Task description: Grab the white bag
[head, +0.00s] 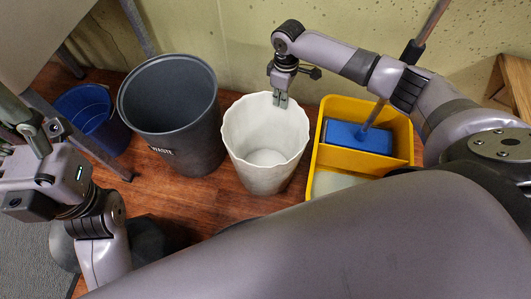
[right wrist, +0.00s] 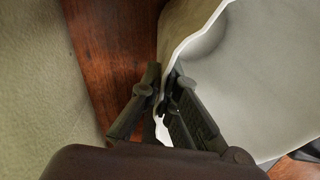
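The white bag (head: 262,155) stands upright and open on the wooden floor. It looks like a round, stiff white bin with a wavy rim, and it is empty inside. My right gripper (head: 281,101) points down at the far rim of the bag. In the right wrist view the fingers (right wrist: 163,85) lie on either side of the thin white wall (right wrist: 240,80) and are closed on it. My left gripper (head: 22,125) is at the left edge of the head view, away from the bag; its finger opening is unclear.
A grey waste bin (head: 175,125) stands close left of the bag, with a blue bucket (head: 92,112) farther left. A yellow mop bucket (head: 350,105) with a blue insert stands close on the right. The wall (head: 225,45) is just behind.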

